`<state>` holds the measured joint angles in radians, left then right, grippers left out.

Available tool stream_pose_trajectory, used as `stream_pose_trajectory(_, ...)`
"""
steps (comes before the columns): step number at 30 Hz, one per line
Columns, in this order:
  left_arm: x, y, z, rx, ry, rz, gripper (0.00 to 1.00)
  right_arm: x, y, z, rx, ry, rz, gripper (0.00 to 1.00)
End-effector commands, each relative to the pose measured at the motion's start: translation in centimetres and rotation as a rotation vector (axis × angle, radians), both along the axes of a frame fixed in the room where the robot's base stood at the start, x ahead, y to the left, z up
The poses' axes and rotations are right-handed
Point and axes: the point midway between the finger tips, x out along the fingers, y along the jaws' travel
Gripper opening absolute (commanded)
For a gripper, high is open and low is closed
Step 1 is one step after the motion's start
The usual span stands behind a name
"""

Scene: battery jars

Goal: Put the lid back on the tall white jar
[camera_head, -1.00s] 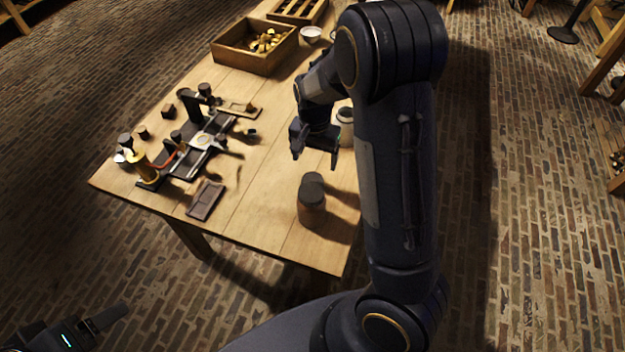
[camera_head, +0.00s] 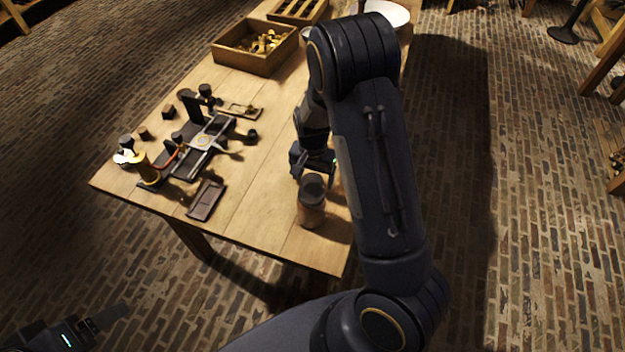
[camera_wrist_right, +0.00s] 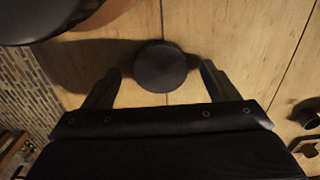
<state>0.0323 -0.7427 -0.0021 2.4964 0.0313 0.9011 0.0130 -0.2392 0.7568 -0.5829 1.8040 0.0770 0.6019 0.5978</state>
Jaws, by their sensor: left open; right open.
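The left gripper (camera_head: 88,327) is open and empty at the lower left of the head view, off the table. The right gripper (camera_head: 315,168) is over the table, just behind a brownish jar (camera_head: 311,214) with a dark top. In the right wrist view the right gripper (camera_wrist_right: 160,82) is open, with a dark round disc (camera_wrist_right: 160,67), lid-like, between and beyond its fingertips. The fingers do not appear to touch it. A larger dark round top (camera_wrist_right: 45,18) is close at the upper left. A pale jar is hidden behind my right arm now.
A wooden box of yellowish pieces (camera_head: 243,62) stands at the back. A dark fixture (camera_head: 205,140), small blocks and a brown plate (camera_head: 206,200) occupy the left side. A white bowl (camera_head: 388,13) is at the far end. The table's front middle is bare.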

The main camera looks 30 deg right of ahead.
Motion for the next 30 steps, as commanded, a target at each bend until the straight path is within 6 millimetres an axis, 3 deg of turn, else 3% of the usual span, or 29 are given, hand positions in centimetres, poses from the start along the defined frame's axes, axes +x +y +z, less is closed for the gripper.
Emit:
stream_pose_trajectory(12,0.00,0.00,0.01,0.000,0.000,0.000,0.75,0.05,0.03,-0.48,0.001,-0.002,0.001,0.81)
stream_pose_trajectory(23,0.00,0.00,0.01,0.000,0.000,0.000,0.75,0.05,0.02,-0.46,0.001,-0.002,0.001,0.34)
stream_pose_trajectory(30,0.00,-0.01,0.01,0.000,0.000,0.000,0.75,0.05,0.02,-0.42,0.001,-0.002,0.001,0.33)
